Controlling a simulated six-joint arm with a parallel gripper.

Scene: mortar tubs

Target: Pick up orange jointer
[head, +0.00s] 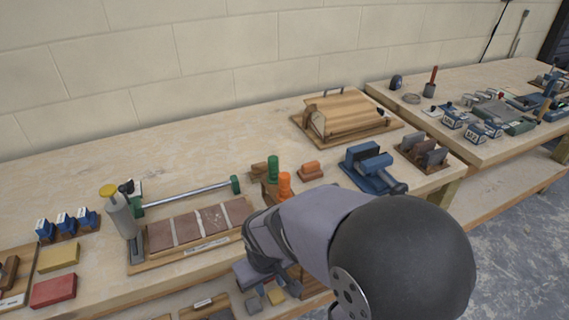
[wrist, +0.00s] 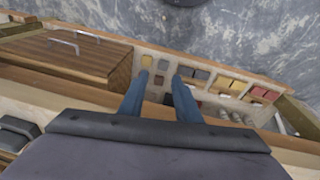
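An orange upright handle (head: 285,185), which appears to be the orange jointer, stands in a wooden holder (head: 270,192) on the workbench. A green handle (head: 273,167) stands just behind it. The lower part of the orange one is partly hidden by the holder and my arm. My gripper (wrist: 158,85) points downward at the bench's front edge, in front of the holder and apart from it. Its two blue fingers are spread with nothing held between them. In the head view my wrist covers much of the gripper. The orange jointer is not visible in the wrist view.
An orange block on a wooden base (head: 311,170) and a blue vise-like tool (head: 372,168) stand right of the holder. A tile board with a rail (head: 188,228) lies left. A lower shelf (wrist: 215,82) holds several coloured blocks. The bench behind the holder is mostly clear.

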